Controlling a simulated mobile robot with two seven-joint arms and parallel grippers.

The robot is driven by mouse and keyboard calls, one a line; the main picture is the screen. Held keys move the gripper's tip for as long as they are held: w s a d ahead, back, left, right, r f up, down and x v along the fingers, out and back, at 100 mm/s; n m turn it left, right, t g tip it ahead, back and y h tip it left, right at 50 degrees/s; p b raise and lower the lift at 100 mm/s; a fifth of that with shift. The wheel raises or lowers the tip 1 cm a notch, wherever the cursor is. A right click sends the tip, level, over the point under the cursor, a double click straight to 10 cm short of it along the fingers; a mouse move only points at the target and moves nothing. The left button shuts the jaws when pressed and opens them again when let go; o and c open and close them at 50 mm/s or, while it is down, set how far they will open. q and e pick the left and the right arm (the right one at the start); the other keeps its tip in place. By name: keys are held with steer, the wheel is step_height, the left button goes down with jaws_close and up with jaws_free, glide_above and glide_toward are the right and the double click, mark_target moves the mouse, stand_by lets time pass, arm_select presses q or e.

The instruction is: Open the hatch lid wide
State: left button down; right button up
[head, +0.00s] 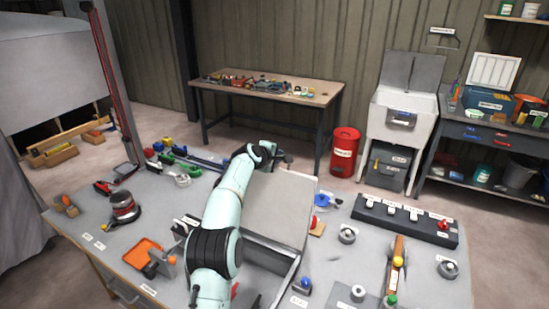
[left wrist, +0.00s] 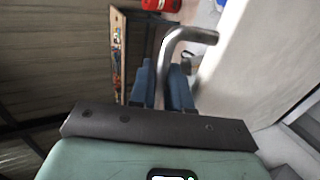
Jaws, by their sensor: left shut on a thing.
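The hatch lid (head: 268,205) is a pale grey panel on the workbench, raised at a tilt above its open frame (head: 278,252). In the left wrist view the lid (left wrist: 262,60) fills the right side. A bent metal handle (left wrist: 192,37) stands beside it there. My left gripper (left wrist: 166,88) has its blue fingers shut around the handle's shaft. In the head view my left arm crosses in front of the lid and hides part of the frame; my left gripper (head: 280,162) is by the lid's upper edge. My right gripper is not in view.
An orange tray (head: 145,254) and a sander (head: 124,208) lie left of the frame. A dark labelled rack (head: 405,219) and a yellow-knobbed tool (head: 397,264) are on the right. A red canister (head: 344,152) stands on the floor behind the workbench.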

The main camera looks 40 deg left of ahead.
arm_select(q)
steer(key=shift+r, duration=0.1)
steer(key=c, duration=1.3)
jaws_free()
